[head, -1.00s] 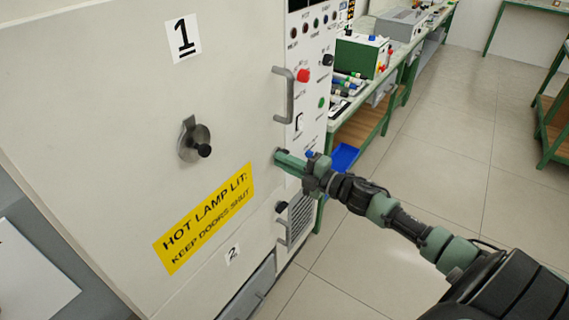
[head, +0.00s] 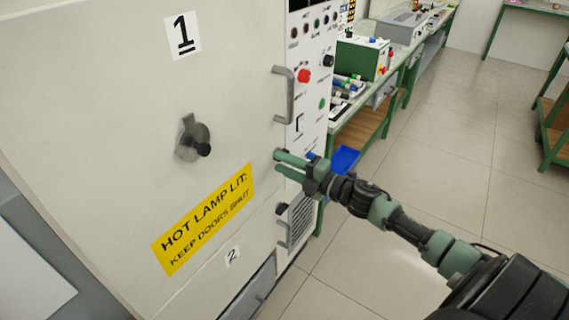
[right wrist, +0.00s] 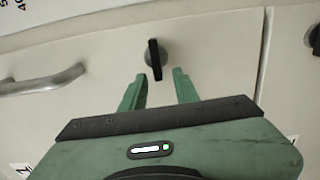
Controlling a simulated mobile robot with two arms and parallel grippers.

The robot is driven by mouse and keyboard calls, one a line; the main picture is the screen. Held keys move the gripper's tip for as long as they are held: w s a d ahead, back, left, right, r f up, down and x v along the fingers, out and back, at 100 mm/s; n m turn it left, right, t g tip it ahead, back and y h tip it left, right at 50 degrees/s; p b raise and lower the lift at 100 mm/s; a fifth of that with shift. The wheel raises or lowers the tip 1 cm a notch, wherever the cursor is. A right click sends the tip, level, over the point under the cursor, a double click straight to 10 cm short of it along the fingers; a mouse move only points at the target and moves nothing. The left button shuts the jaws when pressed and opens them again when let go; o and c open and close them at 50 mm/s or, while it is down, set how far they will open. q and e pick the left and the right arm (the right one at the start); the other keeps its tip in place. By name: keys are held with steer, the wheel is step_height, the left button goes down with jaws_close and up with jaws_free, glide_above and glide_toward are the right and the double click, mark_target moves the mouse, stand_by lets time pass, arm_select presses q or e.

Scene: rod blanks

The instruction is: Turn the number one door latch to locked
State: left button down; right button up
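The number one door (head: 95,110) is pale, with a "1" label (head: 183,36) near its top, and appears shut. Its latch, a small dark knob, is on the door's right edge below the handle, partly hidden by my gripper in the head view. In the right wrist view the latch (right wrist: 154,58) shows a narrow dark grip lying crosswise to the door handle (right wrist: 40,82). My right gripper (head: 280,161) is open at the latch. In the right wrist view its fingertips (right wrist: 158,76) are apart, just short of the knob, which lines up between them. My left gripper is not in view.
A second dark knob (head: 282,208) sits lower, by the "2" label (head: 232,256). A bench with a green box (head: 362,55) is behind; floor is clear at right.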

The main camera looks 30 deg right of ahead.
steer(key=b+v, duration=0.1)
steer(key=v, duration=0.6)
steer(key=shift+s+d, duration=0.15)
steer(key=shift+s, duration=0.2)
stand_by(0.4)
